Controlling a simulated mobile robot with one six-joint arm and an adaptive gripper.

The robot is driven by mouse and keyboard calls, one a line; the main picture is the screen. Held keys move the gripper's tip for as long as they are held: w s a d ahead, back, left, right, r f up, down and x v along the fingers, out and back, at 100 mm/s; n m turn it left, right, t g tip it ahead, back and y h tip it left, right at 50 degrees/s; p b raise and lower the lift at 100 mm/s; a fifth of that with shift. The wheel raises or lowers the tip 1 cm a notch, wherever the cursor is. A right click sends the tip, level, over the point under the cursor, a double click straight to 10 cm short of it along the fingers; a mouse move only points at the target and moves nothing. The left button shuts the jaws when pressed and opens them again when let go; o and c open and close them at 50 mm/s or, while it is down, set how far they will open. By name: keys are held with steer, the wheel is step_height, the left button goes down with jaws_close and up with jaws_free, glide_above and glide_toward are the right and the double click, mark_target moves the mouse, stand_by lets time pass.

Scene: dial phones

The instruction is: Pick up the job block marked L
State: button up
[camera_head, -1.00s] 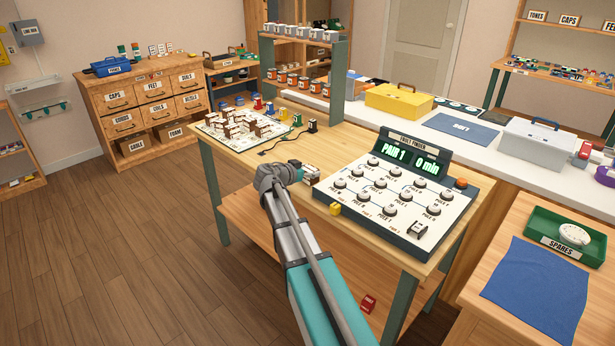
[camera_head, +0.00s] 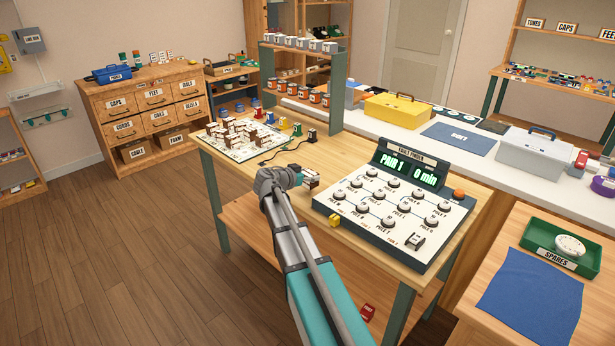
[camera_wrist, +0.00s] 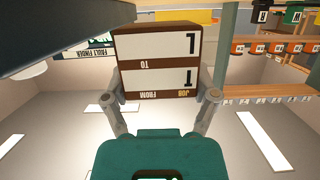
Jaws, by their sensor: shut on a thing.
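My gripper (camera_wrist: 162,95) is shut on a brown job block (camera_wrist: 158,30), with one finger at each side of it in the wrist view. The block's white label faces that camera upside down. It carries the words JOB, FROM and TO and two large marks, one of them L-like in the TO field. In the head view the block (camera_head: 312,180) is small at my gripper (camera_head: 302,179), over the table left of the console. I cannot tell how far it is above the tabletop there.
A white board (camera_head: 238,155) with several brown and white blocks lies at the table's far left. Small coloured pieces and a rack stand behind.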

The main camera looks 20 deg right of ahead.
steer(key=s+a+r+p, duration=0.9)
steer(key=a+r, duration=0.1)
steer(key=shift+s+a, duration=0.15)
steer(key=shift+s, duration=0.15)
steer(key=shift+r, duration=0.1)
stand_by(0.6)
